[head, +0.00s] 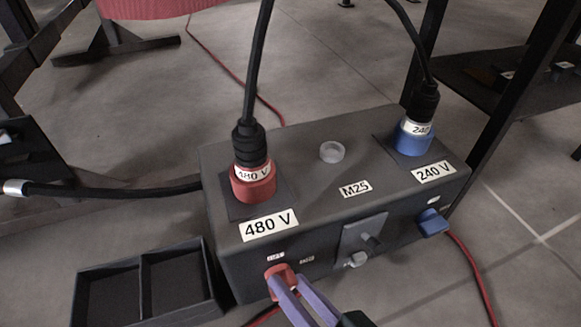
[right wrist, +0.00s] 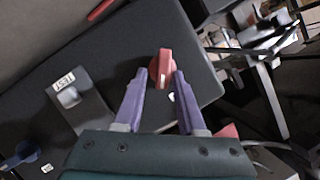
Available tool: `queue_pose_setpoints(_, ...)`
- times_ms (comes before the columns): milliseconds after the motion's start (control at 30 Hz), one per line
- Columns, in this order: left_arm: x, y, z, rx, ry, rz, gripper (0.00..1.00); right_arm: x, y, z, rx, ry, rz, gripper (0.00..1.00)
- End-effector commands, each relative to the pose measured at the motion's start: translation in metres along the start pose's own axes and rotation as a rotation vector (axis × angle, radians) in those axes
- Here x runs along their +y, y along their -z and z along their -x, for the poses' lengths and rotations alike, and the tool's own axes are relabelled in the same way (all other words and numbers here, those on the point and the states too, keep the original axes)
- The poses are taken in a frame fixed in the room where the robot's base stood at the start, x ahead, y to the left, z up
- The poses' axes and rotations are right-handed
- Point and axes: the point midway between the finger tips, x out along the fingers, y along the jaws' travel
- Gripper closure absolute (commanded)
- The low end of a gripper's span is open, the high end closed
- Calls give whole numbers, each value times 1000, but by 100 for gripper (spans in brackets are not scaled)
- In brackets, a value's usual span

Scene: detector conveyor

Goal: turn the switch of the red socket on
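The red socket (head: 254,186) sits on top of the dark box at the left, beside a "480 V" label, with a black plug (head: 248,145) in it. Its red switch (head: 280,277) is on the box's front face below. In the right wrist view the red knob (right wrist: 161,68) stands roughly upright, with a pale mark on its lower part. My right gripper (head: 285,290) is at the switch. Its purple fingers (right wrist: 160,78) are open, one on each side of the knob; whether they touch it I cannot tell. My left gripper is not in view.
A blue socket (head: 413,138) with a plug and a blue switch (head: 432,222) are at the box's right. A grey latch plate (head: 363,238) is between the switches. An open two-part tray (head: 141,262) stands left of the box. Dark frame legs rise behind right.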

Motion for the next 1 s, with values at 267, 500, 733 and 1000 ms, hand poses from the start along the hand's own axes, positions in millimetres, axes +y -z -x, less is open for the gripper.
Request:
queue_pose_setpoints(267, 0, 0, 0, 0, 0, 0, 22, -2, 1, -1, 4, 5, 0, 50)
queue_pose_setpoints(500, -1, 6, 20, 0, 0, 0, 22, -5, 4, 26, 0, 2, -1, 50)
queue_pose_setpoints(733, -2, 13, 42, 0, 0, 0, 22, -4, 4, 73, 0, 2, 0, 50)
queue_pose_setpoints(1000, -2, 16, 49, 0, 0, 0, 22, -2, 2, 98, 3, 4, 0, 50)
